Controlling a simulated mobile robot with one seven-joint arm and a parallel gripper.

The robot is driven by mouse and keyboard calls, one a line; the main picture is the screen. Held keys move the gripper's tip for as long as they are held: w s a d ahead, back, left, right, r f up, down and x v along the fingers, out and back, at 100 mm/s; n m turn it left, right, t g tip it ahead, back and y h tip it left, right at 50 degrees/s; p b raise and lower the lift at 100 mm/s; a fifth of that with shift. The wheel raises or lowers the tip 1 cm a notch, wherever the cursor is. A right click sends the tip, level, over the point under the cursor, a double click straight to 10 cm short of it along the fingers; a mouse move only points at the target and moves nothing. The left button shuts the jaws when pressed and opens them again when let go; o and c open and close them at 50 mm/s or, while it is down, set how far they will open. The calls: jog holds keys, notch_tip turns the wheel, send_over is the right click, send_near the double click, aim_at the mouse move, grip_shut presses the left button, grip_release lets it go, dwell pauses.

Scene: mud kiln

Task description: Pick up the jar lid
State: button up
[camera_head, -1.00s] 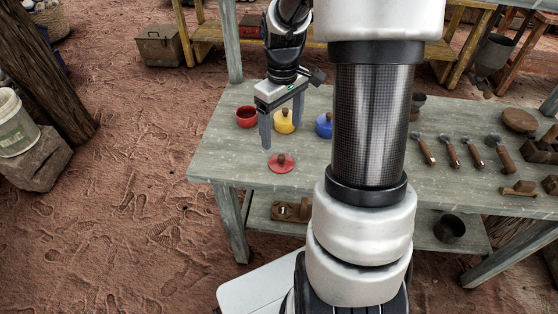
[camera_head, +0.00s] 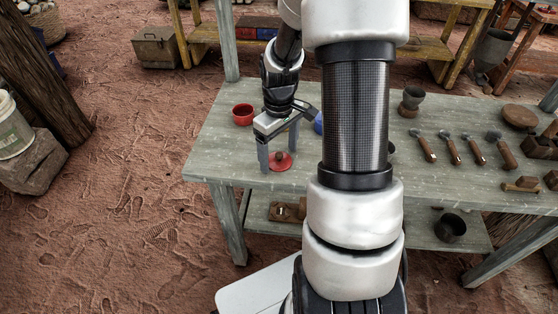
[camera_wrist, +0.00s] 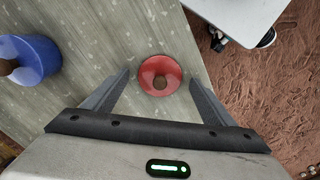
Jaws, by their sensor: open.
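In the wrist view the red lid (camera_wrist: 160,75) lies between and just beyond the tips of my gripper (camera_wrist: 158,82). My gripper (camera_head: 278,155) points down at the lid, with its fingers spread and empty. In the head view one finger stands left of the lid and the other is partly behind it. Whether the fingertips reach down to the lid's height I cannot tell.
A red open jar (camera_head: 243,115) stands behind and left of my gripper. A blue jar with a brown knob (camera_wrist: 30,60) stands to one side. Several tools (camera_head: 450,147) lie farther right on the table (camera_head: 215,155). The table's front edge is close to the lid.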

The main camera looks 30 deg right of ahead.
jog(key=c, duration=1.1)
